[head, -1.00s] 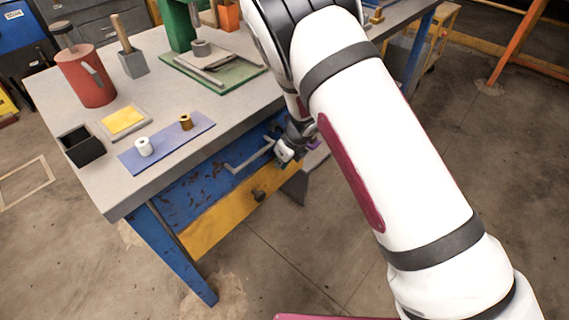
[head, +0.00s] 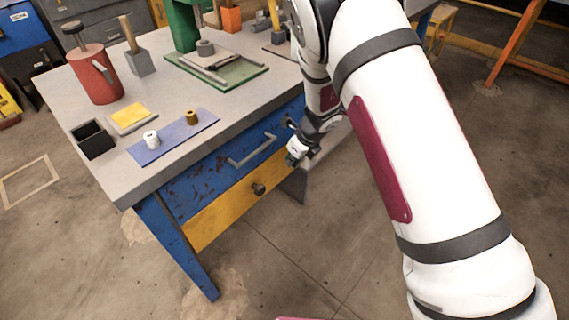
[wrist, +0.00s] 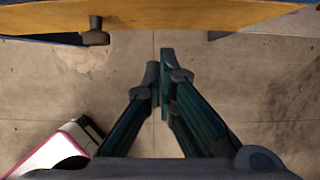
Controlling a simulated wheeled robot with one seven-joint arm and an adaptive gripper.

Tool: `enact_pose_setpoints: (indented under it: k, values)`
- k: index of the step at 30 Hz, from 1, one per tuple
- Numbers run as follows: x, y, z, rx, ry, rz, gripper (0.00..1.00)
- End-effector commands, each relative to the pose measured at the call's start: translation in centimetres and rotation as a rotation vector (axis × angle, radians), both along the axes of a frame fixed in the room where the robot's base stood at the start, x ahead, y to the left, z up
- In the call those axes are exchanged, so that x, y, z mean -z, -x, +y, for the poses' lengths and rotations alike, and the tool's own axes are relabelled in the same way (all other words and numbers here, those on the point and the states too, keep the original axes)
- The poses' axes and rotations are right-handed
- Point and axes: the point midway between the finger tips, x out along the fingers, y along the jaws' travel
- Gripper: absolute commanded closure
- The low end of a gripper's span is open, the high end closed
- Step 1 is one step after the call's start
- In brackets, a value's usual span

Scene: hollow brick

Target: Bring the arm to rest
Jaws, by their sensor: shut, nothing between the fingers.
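My gripper (head: 297,157) hangs beside the front of the workbench, to the right of the blue drawer's grey handle (head: 252,150), apart from it. In the wrist view its dark green fingers (wrist: 160,84) are together with nothing between them, over the concrete floor. My white arm crosses the right of the head view and hides part of the bench's right side.
The workbench (head: 92,165) has a yellow lower drawer (head: 225,212) with a dark knob (head: 259,189). On top stand a red can (head: 96,76), a black box (head: 94,140) and a blue mat (head: 173,139) with two small spools. Floor in front is clear.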

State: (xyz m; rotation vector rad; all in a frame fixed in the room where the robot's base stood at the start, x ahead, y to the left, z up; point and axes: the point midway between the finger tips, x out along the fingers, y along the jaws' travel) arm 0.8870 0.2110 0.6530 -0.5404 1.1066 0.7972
Motion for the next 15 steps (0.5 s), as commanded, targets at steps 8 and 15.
enact_pose_setpoints:
  k: [8, 15]
  values:
    - [-4.9, 1.4, -1.7, 0.003, 0.002, 0.003, 1.00]
    - [-6.7, 1.9, -2.4, 0.002, 0.004, 0.004, 1.00]
